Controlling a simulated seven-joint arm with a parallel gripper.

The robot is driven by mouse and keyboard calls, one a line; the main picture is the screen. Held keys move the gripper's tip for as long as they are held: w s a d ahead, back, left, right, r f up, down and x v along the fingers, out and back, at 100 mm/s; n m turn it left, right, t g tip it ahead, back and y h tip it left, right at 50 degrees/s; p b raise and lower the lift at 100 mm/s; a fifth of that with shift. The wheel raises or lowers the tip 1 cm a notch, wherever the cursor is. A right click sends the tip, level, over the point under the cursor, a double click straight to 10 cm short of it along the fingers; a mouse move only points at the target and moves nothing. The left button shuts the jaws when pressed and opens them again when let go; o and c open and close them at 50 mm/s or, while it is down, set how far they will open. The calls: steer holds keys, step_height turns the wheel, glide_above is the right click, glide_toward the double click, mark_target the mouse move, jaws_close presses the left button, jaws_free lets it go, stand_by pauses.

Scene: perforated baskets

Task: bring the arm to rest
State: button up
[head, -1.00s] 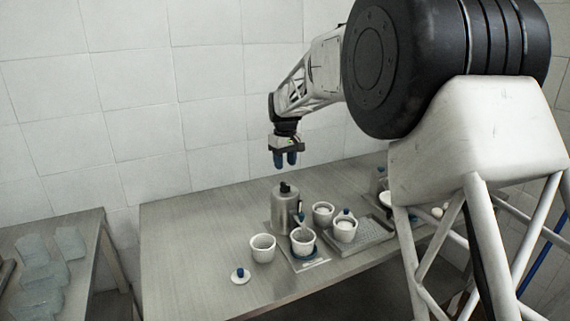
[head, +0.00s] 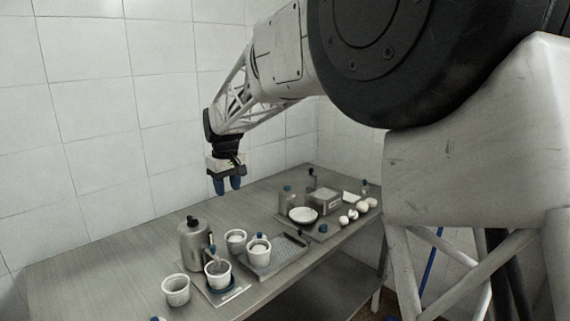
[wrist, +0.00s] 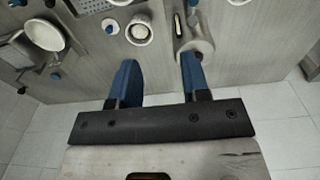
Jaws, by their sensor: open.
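My gripper (head: 227,187) hangs in the air with its two blue fingers pointing down, apart and with nothing between them. In the head view it is above and beyond the cups and tray, clear of the table (head: 110,250). My arm reaches in from the upper right, bent at the elbow. In the wrist view my gripper (wrist: 158,80) also shows two spread blue fingers. A white cup (wrist: 139,31) and a grey cylinder lie beyond the fingertips there, apart from them.
Below stand a metal canister (head: 193,246), white cups (head: 176,290) and a perforated tray (head: 275,259). Further right are a white plate (head: 303,215), a metal box (head: 324,201) and several small white items. A tiled wall (head: 100,120) stands behind. The table's left part is bare.

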steer(key=s+d+r+m+t, duration=0.1)
steer(key=s+d+r+m, duration=0.1)
steer(key=s+d, duration=0.85)
steer(key=s+d+r+m, duration=0.1)
steer(key=s+d+m, duration=0.1)
steer(key=s+d, duration=0.85)
steer(key=s+d+f+m, duration=0.1)
steer(key=s+d+f, duration=0.1)
steer(key=s+d, duration=0.2)
steer(key=s+d+f+m, duration=0.2)
steer(key=s+d, duration=0.3)
steer(key=s, duration=0.6)
steer(key=s+d+f+m+t, duration=0.1)
steer(key=s+d+f+m, duration=0.1)
steer(key=s+d+f, duration=0.2)
steer(key=s+d, duration=0.1)
steer(key=s, duration=0.2)
steer(key=shift+s+f, duration=0.15)
steer(key=shift+s, duration=0.25)
